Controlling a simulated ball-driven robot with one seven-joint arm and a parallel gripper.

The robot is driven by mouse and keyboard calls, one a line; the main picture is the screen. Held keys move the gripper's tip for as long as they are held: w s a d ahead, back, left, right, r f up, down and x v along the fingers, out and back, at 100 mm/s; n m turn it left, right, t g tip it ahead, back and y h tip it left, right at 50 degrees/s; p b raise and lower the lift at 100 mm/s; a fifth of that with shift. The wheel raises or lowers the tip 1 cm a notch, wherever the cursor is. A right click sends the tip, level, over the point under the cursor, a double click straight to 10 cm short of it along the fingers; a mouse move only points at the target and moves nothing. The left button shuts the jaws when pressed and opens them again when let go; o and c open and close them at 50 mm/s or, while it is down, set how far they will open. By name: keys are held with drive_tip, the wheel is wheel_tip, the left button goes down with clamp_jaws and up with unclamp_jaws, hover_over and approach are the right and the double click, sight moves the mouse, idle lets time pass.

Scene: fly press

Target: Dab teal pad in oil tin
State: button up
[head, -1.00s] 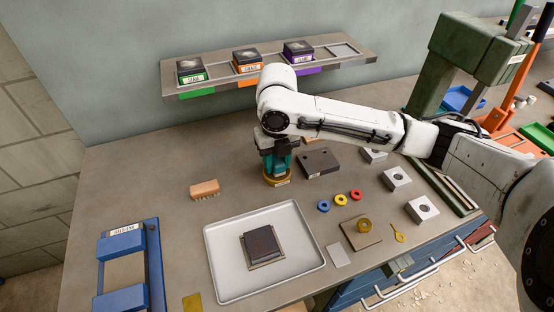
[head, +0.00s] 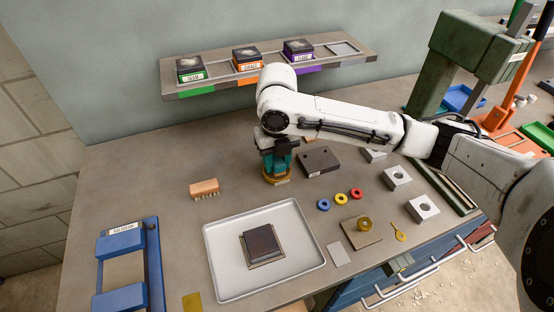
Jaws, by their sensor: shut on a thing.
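My gripper (head: 276,147) points down near the middle of the bench and is shut on the teal pad (head: 277,163). The pad is held upright over the round, brass-coloured oil tin (head: 276,181), which has a small label on its front. The pad's lower end meets or sits within the tin's rim; I cannot tell how deep it is. My fingertips are partly hidden by my wrist.
A white tray (head: 218,274) holding a dark block (head: 262,242) stands in front. A brush (head: 204,188) lies to the left and a dark grey block (head: 318,161) close right. Coloured rings, steel blocks and the green press (head: 465,50) are further right. A shelf (head: 218,83) hangs behind.

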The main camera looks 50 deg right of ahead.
sight(277, 159)
idle(0.4)
drive_tip(key=shift+r+p, duration=2.7)
drive_tip(key=shift+r, duration=0.8)
drive_tip(key=shift+f, duration=0.1)
